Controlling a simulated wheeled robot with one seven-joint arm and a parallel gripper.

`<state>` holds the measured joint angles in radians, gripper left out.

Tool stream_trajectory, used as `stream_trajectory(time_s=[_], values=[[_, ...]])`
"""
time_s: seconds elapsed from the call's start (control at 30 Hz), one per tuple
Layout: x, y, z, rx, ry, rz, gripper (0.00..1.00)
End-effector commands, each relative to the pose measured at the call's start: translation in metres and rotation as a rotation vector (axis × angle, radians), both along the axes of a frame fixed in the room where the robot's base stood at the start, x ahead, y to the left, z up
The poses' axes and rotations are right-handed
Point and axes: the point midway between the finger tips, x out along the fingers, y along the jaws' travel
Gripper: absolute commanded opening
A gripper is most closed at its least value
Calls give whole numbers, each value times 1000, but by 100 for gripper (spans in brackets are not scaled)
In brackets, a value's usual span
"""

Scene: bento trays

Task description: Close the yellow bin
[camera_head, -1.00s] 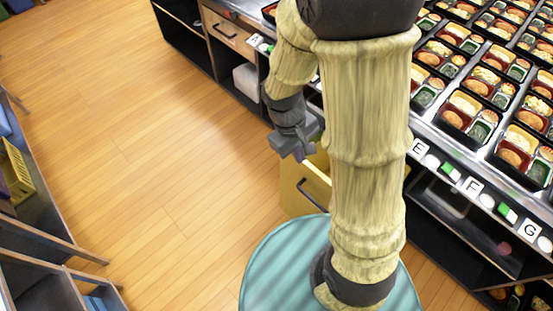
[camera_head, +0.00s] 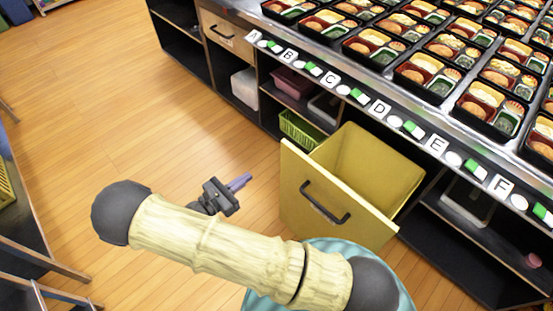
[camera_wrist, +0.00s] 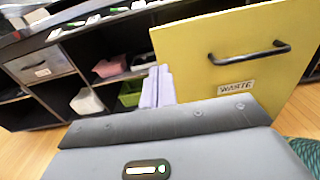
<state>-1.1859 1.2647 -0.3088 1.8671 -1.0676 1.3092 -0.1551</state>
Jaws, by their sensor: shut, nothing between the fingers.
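The yellow bin (camera_head: 365,168) is pulled out from under the counter, and its open inside shows in the head view. Its front panel (camera_head: 310,205) carries a dark handle (camera_head: 324,202). In the wrist view the yellow front (camera_wrist: 190,60) stands at the right, with a black handle (camera_wrist: 250,53) and a "WASTE" label (camera_wrist: 236,88). My gripper (camera_head: 240,181) is shut and empty, to the left of the bin front and apart from it. Its pale purple fingers also show in the wrist view (camera_wrist: 157,86), left of the panel.
The counter (camera_head: 420,125) with several bento trays runs along the right above open shelves. A green basket (camera_head: 300,130) and a white bin (camera_head: 245,88) sit in the shelves. The wooden floor (camera_head: 110,110) left of the bin is clear.

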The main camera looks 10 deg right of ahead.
Motion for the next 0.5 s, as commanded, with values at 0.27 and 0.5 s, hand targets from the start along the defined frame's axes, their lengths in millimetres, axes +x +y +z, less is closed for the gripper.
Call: stream_trajectory(time_s=[0.27, 0.5], values=[[0, 5, -1, -16, -4, 20, 0], [5, -3, -1, -16, -4, 15, 0]])
